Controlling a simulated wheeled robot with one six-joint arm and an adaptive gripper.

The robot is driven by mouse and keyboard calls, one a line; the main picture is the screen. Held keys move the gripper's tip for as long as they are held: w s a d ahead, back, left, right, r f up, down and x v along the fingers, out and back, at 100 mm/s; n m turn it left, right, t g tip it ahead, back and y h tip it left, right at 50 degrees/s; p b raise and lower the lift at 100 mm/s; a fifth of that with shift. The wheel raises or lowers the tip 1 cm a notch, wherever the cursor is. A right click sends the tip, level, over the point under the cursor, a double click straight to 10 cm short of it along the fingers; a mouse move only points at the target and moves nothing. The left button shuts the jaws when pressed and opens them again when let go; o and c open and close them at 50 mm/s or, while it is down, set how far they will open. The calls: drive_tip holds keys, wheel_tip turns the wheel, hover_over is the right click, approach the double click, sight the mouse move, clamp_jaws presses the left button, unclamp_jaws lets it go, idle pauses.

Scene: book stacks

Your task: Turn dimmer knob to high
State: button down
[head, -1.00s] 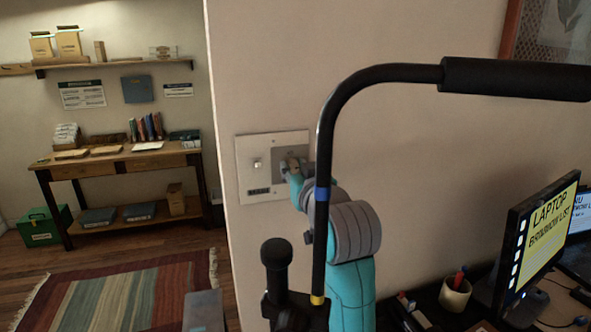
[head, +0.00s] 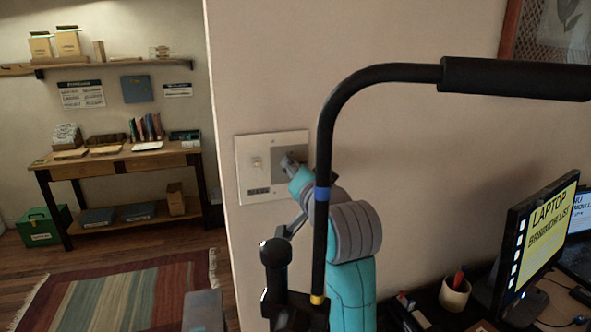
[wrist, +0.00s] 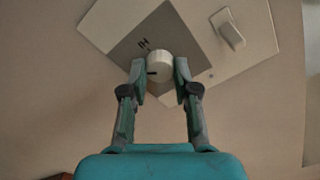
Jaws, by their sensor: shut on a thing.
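The wall plate (head: 247,183) is on the wall in front of me, left of the black curved bar. My gripper (head: 291,161) is at its right half and hides the knob in the head view. In the wrist view, the pale round dimmer knob (wrist: 160,67) sits between the two fingers of my gripper (wrist: 160,72), which are shut on its sides. A dark mark shows at the knob's lower left in that view. An "HI" label (wrist: 144,45) is on the grey panel just above and left of the knob. The knob's lower side is partly hidden.
A desk with a monitor (head: 540,225) and a pen cup (head: 454,295) is at the lower right. A wooden table (head: 110,165) stands at the far left beyond the wall's edge.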

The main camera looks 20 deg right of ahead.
drive_tip(key=m, duration=1)
drive_tip(key=shift+d+f+m, duration=0.1)
drive_tip(key=shift+f+m, duration=0.05)
drive_tip(key=shift+m, duration=0.15)
idle(0.4)
drive_tip(key=c, duration=0.9)
unclamp_jaws()
drive_tip(key=shift+o, duration=0.2)
drive_tip(key=s, duration=0.7)
drive_tip(key=shift+s, duration=0.25)
drive_tip(key=shift+s, duration=0.1)
